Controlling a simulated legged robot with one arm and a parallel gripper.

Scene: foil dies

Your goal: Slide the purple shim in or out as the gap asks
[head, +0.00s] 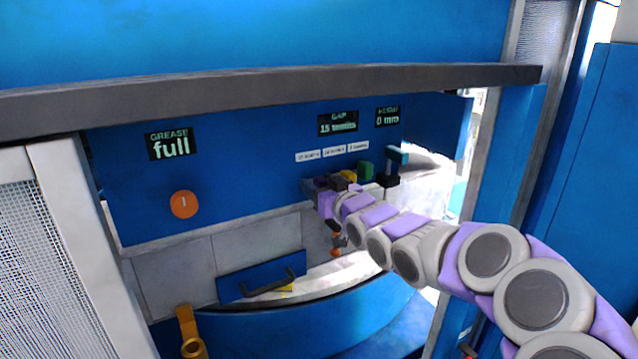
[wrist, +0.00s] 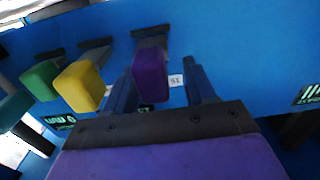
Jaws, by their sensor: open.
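The purple shim (wrist: 151,76) is a block on a dark holder at the blue panel. In the wrist view it stands between the two dark fingers of my gripper (wrist: 162,68). The fingers are open, with a clear gap on the right; the left finger is very close to the shim, and I cannot tell whether they touch. In the head view my gripper (head: 328,187) is at the row of shims and mostly hides the purple one. The gap display (head: 338,123) reads 15 tenths. A small label beside the purple shim appears to read 15.
A yellow shim (wrist: 79,86) and a green shim (wrist: 41,80) stand beside the purple one. A teal block (head: 398,155) is farther right. Displays read grease full (head: 171,144) and 0 mm (head: 387,116).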

